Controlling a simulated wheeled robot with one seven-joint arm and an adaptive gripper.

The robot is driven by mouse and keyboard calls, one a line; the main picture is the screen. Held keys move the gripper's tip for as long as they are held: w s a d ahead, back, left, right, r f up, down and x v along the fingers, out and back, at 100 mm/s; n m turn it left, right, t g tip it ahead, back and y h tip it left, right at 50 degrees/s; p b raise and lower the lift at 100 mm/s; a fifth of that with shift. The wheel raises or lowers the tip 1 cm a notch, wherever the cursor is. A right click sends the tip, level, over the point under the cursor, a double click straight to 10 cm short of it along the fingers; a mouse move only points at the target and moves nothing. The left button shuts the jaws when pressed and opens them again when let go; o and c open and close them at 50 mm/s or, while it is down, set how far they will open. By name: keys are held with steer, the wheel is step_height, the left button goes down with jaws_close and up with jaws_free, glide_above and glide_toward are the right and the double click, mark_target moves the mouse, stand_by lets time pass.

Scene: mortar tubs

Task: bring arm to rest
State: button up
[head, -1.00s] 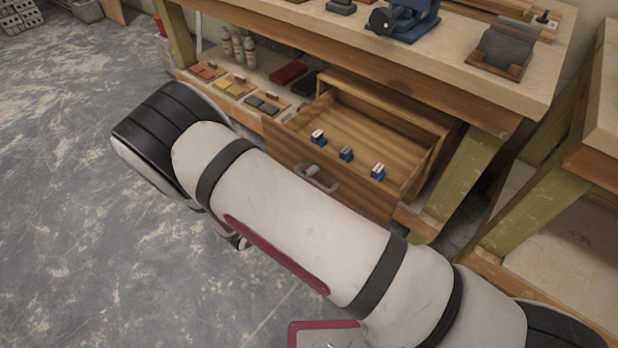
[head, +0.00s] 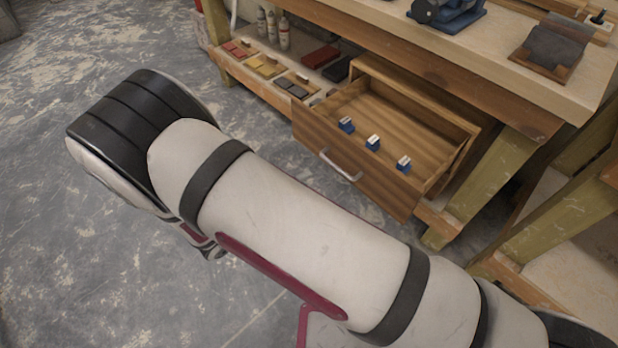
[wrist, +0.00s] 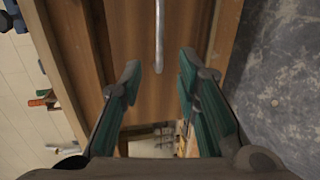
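My arm (head: 300,230) stretches across the head view from lower right to upper left, and it hides my gripper there. In the wrist view my gripper (wrist: 158,78) is open, its two teal-padded fingers apart with nothing between them. A wooden drawer (head: 350,165) stands pulled out under the workbench, and its metal handle (head: 341,166) is clear of the fingers in the head view. The wrist view shows the handle (wrist: 159,35) beyond the fingertips, against brown wood. Three small blue-and-white blocks (head: 373,142) lie in a row inside the drawer.
The workbench (head: 420,62) bears a blue machine (head: 447,12) and a dark block on a wooden holder (head: 552,48). A low shelf (head: 262,82) holds bottles and red, yellow and dark pieces. The floor (head: 60,240) at left is open.

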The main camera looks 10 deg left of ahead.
stand_by(0.5)
steer(key=s+d+r+m+g, duration=0.2)
steer(key=d+r+m+g, duration=0.3)
steer(key=d+r, duration=0.6)
steer(key=s+d+r+m+g, duration=0.25)
steer(key=d+r+g, duration=0.55)
steer(key=r, duration=0.5)
steer(key=s+d+r+m+y, duration=0.1)
steer(key=s+d+r+y, duration=0.2)
steer(key=s+d, duration=0.15)
steer(key=s+d+r+m+y, duration=0.1)
steer(key=s+d+r+y, duration=0.1)
steer(key=s+d+r, duration=0.3)
steer(key=s+a+t+y, duration=0.25)
steer(key=s+y, duration=0.25)
steer(key=s, duration=0.9)
step_height(320, 180, up, 26)
steer(key=t+p, duration=0.3)
steer(key=p, duration=2.1)
steer(key=shift+w+r+p, duration=0.15)
steer(key=shift+w+p, duration=0.15)
steer(key=shift+p, duration=0.1)
steer(key=shift+a, duration=0.1)
